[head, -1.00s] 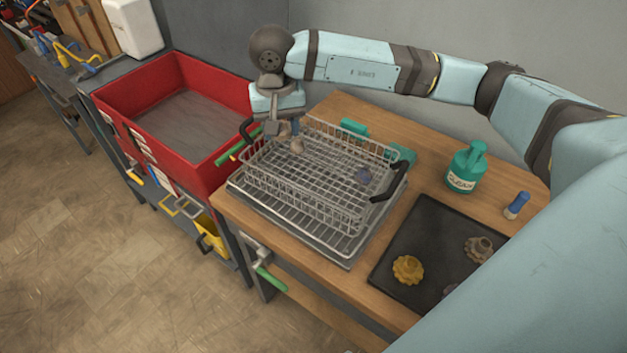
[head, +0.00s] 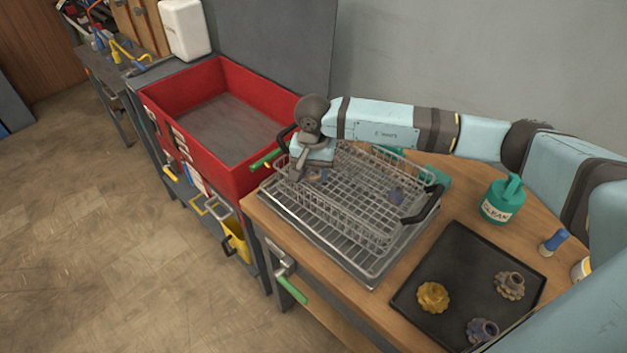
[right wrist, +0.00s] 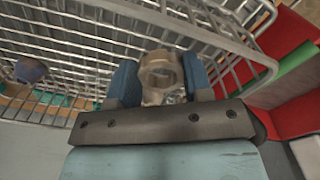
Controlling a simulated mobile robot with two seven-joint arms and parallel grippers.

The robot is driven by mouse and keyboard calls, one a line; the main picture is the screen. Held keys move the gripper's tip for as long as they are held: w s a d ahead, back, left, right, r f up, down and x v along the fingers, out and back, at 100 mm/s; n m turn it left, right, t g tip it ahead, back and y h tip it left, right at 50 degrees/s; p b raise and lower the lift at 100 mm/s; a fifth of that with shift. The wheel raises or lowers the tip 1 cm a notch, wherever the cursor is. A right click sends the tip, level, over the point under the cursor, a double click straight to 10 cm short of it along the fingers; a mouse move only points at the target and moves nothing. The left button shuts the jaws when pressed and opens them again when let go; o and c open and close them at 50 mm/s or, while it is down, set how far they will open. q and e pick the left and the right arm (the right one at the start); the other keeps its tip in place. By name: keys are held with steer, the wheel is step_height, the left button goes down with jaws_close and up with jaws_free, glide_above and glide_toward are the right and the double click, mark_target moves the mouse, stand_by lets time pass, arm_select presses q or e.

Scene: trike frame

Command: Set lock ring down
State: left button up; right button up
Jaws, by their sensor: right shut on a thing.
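The lock ring, a tan-grey ring with an open middle, shows in the right wrist view (right wrist: 160,76) between the two blue fingers of my right gripper (right wrist: 160,84). The gripper is shut on it. In the head view my right gripper (head: 308,174) is low at the left end of the wire basket (head: 372,228), with its fingertips inside the rim. The ring is mostly hidden there, and I cannot tell whether it touches the basket floor. A blue-purple part (head: 396,196) lies farther right in the basket. My left gripper is not in view.
The basket stands on a metal tray on the wooden bench. A red sink (head: 217,113) is to the left. A dark mat (head: 462,270) with yellow, brown and blue toothed parts is at the right, near a green bottle (head: 501,200). Black-handled basket ends stick up.

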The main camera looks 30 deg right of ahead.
steer(key=shift+f, duration=2.15)
steer(key=shift+f, duration=0.15)
steer(key=o, duration=1)
steer(key=shift+c, duration=0.2)
steer(key=shift+r, duration=0.2)
step_height(320, 180, up, 12)
steer(key=b, duration=0.1)
